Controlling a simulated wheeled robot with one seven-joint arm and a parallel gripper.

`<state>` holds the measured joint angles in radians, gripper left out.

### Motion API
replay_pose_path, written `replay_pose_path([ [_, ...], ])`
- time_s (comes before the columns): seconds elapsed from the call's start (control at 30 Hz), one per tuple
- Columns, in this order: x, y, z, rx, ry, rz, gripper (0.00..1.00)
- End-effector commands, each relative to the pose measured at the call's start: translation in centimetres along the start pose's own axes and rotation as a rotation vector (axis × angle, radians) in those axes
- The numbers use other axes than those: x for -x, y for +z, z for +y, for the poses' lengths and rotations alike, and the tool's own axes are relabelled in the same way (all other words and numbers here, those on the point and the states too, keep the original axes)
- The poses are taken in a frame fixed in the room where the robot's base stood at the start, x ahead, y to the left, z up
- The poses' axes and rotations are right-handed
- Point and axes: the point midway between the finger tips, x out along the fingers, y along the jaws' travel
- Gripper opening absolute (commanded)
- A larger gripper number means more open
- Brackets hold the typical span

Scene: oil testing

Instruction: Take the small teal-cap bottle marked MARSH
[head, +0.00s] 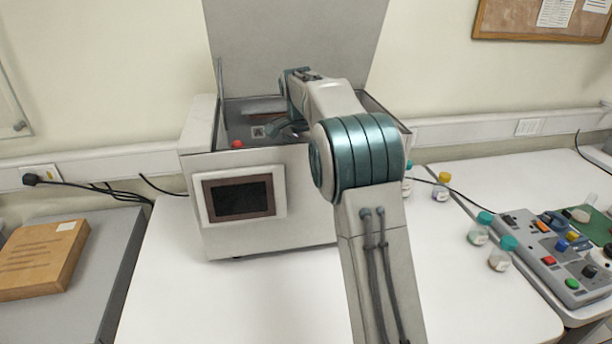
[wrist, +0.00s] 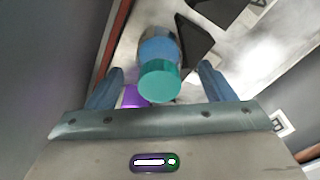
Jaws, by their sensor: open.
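A teal-capped bottle (wrist: 160,82) shows in the wrist view between the two blue fingers of my gripper (wrist: 161,70). A blue band shows behind its cap, and no label is readable. My gripper is open, with a visible gap on both sides of the cap. In the head view my gripper (head: 284,130) reaches down into the open grey machine (head: 300,215), and its fingertips are partly hidden. On the table to the right stand teal-capped bottles, one at the back (head: 485,218) and one nearer (head: 508,244). I cannot read MARSH on any bottle.
The machine's lid (head: 295,40) stands raised and its walls surround my gripper. A purple thing (wrist: 132,97) lies beside the teal cap. A yellow-capped bottle (head: 442,185) and a control panel (head: 560,250) are on the right. The front of the white table is clear.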

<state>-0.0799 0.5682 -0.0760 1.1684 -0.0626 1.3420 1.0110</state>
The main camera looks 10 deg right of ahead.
Motion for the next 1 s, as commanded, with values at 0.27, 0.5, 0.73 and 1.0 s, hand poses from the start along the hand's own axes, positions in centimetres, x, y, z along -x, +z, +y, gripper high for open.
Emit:
replay_pose_path([
  [0.27,-2.4,0.0,0.1,0.000,-0.001,0.000,0.76],
  [0.5,-2.4,0.0,0.1,-0.001,-0.001,0.001,0.62],
  [0.73,-2.4,0.0,0.1,-0.001,-0.002,0.001,0.21],
  [1.0,-2.1,-0.1,0.1,-0.001,-0.002,0.002,0.21],
])
